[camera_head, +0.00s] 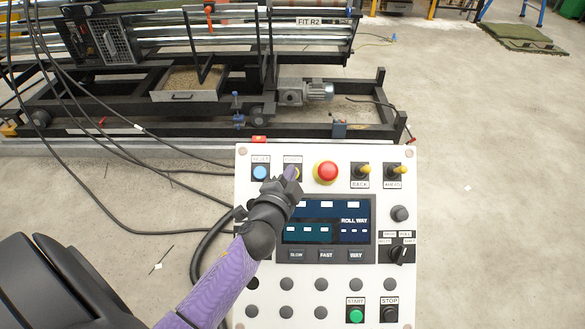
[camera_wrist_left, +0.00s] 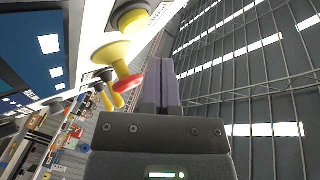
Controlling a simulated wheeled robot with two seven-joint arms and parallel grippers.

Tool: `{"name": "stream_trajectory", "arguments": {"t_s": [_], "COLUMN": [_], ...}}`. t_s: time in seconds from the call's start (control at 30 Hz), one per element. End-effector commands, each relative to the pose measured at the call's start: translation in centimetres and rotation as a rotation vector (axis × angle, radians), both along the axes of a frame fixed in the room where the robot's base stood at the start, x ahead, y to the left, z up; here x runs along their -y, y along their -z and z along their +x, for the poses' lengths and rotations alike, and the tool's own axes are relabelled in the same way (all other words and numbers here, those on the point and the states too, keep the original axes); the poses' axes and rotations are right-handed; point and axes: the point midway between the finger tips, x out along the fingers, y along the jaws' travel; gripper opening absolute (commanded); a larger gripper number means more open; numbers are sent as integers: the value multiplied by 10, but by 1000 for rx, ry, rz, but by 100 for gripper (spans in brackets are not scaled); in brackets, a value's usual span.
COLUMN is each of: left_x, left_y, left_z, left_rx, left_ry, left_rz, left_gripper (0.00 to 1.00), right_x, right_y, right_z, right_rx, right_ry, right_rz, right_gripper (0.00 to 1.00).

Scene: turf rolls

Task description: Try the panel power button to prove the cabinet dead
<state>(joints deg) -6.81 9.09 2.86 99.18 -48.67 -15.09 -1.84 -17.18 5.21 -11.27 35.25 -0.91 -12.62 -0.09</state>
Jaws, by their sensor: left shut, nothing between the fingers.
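The white control panel (camera_head: 243,225) stands upright in front of me in the head view. Its power button (camera_head: 299,174), under the POWER label, shows only a yellowish edge beside my left gripper. My left gripper (camera_head: 291,174) is shut and empty, its purple fingertips over that button. In the left wrist view the shut fingers (camera_wrist_left: 165,84) reach up beside the panel face, near a yellowish round button (camera_wrist_left: 133,17) at the top. I cannot tell whether they touch it. The panel's dark screen (camera_head: 326,210) is lit with blue and white blocks. My right gripper is not in view.
A red mushroom button (camera_head: 325,171) sits just right of the power button, and a blue RESET button (camera_head: 260,172) just left. Yellow BACK (camera_head: 364,170) and AHEAD (camera_head: 398,170) levers stick out further right. Black cables (camera_head: 130,222) run left. A machine frame (camera_head: 200,125) stands behind.

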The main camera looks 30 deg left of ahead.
Motion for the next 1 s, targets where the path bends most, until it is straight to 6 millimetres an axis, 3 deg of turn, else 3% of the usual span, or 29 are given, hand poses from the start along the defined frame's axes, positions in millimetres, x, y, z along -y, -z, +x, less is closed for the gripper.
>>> {"name": "stream_trajectory", "arguments": {"t_s": [0.3, 1.0], "left_x": [10, 11], "left_y": [-26, -26], "left_z": [-17, -18], "left_rx": [0, 0], "left_ry": [-1, 0], "left_rz": [-2, 0], "left_gripper": [0, 0], "right_x": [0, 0], "right_y": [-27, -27], "right_z": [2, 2], "right_rx": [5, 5], "right_ry": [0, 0], "right_rz": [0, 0], "right_gripper": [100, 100]}}
